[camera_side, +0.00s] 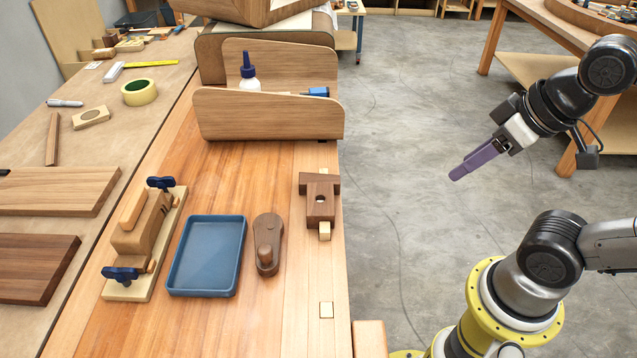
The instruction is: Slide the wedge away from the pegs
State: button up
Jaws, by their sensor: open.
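A light wooden fixture board (118,290) lies on the bench at the left. It carries a brown block (131,240), a rounded lighter piece (133,208) and a dark strip (157,213). Blue-handled clamps (121,274) sit at both ends of the board. I cannot tell for certain which piece is the wedge, and the pegs are not clearly distinguishable. My gripper (455,175), with long purple fingers, hangs over the floor to the right, well away from the bench and empty. Its fingers overlap in this side view, but it is open.
On the bench (240,330), a blue tray (203,291) and a dark wooden tool with a knob (267,262) stand right of the fixture. A T-shaped block (322,188) is near the right edge. An upright wooden rack (262,116) with a glue bottle (249,75) stands behind.

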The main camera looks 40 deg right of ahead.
jog(key=shift+c, duration=0.3)
jog(key=shift+n, duration=0.3)
jog(key=c, duration=0.5)
jog(key=shift+w+r+n, duration=0.1)
jog(key=shift+r+n, duration=0.2)
jog(key=shift+n, duration=0.1)
jog(key=shift+c, duration=1.1)
jog(key=w+r+n, duration=0.1)
jog(key=w+n, duration=0.1)
jog(key=w, duration=0.1)
jog(key=w+r+n, duration=0.1)
jog(key=shift+w+r, duration=0.35)
jog(key=shift+w, duration=0.05)
grip_shut()
jog(key=w+d+f+n+g, duration=0.1)
jog(key=w+f+n+g, duration=0.4)
jog(key=w, duration=0.9)
jog(key=w+a+f, duration=0.1)
jog(key=w+f, duration=0.1)
jog(key=f, duration=0.6)
jog(key=w+a+f, duration=0.1)
jog(key=w+f, duration=0.1)
jog(key=f, duration=0.6)
jog(key=shift+g, duration=0.3)
